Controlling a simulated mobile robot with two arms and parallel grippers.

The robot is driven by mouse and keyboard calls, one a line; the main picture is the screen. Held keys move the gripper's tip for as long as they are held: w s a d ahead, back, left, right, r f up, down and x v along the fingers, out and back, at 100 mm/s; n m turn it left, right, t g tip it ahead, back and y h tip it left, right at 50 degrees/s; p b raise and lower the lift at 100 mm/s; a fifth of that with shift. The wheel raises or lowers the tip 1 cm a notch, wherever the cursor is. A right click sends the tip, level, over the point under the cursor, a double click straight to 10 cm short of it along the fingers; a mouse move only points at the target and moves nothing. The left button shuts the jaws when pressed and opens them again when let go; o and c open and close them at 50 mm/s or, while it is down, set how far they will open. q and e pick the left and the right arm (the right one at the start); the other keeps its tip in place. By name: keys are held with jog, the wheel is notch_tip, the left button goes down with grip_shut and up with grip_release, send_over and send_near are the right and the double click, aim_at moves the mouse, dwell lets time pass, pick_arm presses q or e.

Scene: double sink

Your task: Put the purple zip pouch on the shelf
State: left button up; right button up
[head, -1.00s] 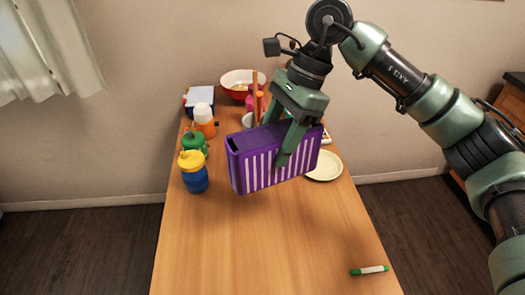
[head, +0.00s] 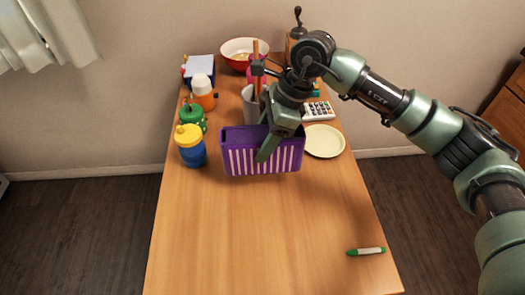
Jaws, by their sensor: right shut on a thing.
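The purple zip pouch (head: 238,158), with white vertical stripes on its front, is in the middle of the head view, over the wooden table. My right gripper (head: 268,150) reaches down from above and is shut on the pouch, with one finger in front of its striped face. The other finger is hidden behind. The pouch is upright and nearly level; I cannot tell whether its bottom touches the table. My left gripper is not in view. No shelf shows clearly.
Left of the pouch stand a blue bottle with yellow lid (head: 190,147), a green one (head: 192,117) and an orange one (head: 202,92). A plate (head: 324,141), calculator (head: 318,111), cup (head: 250,104) and bowl (head: 236,47) lie behind. A marker (head: 366,251) lies in front; the near table (head: 260,230) is otherwise clear.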

jog(key=shift+f+p, duration=0.45)
jog(key=shift+f, duration=2.3)
jog(key=shift+f, duration=0.15)
jog(key=o, duration=1.4)
jog(key=shift+o, duration=0.2)
